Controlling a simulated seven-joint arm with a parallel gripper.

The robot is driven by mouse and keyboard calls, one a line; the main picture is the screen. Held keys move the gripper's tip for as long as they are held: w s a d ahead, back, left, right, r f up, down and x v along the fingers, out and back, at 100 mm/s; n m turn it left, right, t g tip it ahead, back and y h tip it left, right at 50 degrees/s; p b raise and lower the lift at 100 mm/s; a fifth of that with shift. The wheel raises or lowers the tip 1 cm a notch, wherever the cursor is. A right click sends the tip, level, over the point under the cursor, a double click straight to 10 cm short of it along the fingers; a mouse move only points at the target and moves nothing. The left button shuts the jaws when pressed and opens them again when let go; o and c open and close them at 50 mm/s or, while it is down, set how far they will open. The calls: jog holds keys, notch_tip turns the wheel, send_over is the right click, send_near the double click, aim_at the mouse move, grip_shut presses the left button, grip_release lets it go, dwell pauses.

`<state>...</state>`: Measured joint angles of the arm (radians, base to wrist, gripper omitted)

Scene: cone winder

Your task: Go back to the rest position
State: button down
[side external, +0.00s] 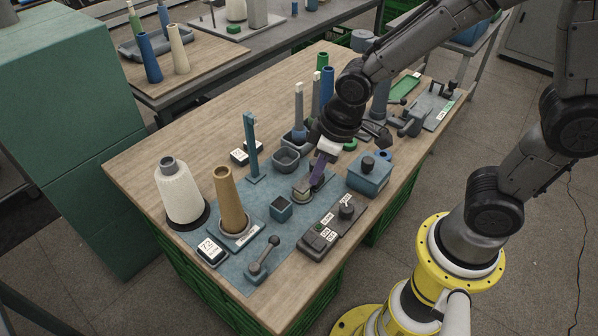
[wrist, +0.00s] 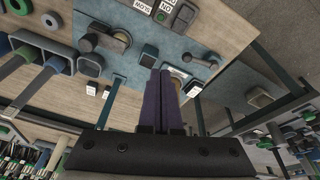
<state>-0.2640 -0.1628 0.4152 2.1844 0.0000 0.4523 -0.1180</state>
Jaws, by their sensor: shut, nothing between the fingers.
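My gripper (side external: 316,181) has purple fingers and hangs over the blue mat (side external: 262,262) on the wooden table, near a small round metal-and-grey fixture (side external: 302,188). I cannot tell whether the fingertips touch it. In the wrist view the two purple fingers (wrist: 164,75) are together with nothing between them. A white yarn cone (side external: 180,195) stands on a dark round base at the table's left. A tan cone (side external: 227,195) stands upright in a holder on the mat.
A control box (side external: 331,228) with a knob lies in front of my gripper, and a blue box (side external: 369,174) is to its right. A tall blue post (side external: 252,145) and grey bowl (side external: 286,160) stand left. Upright coloured tubes (side external: 327,88) are behind.

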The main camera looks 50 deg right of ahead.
jog(key=s+d+r+m+t, duration=0.1)
jog(key=s+d+r+t, duration=0.15)
jog(key=r, duration=0.35)
jog(key=s+d+r+m+t, duration=0.1)
jog(key=d+r, duration=0.2)
jog(key=r, duration=0.3)
jog(key=s+d+r+m, duration=0.1)
jog(key=s+d+m, duration=0.1)
jog(key=s, duration=0.8)
jog(key=shift+d+r+g+h, duration=0.2)
jog(key=shift+d+g+h, duration=0.1)
jog(key=shift+g+h, duration=0.1)
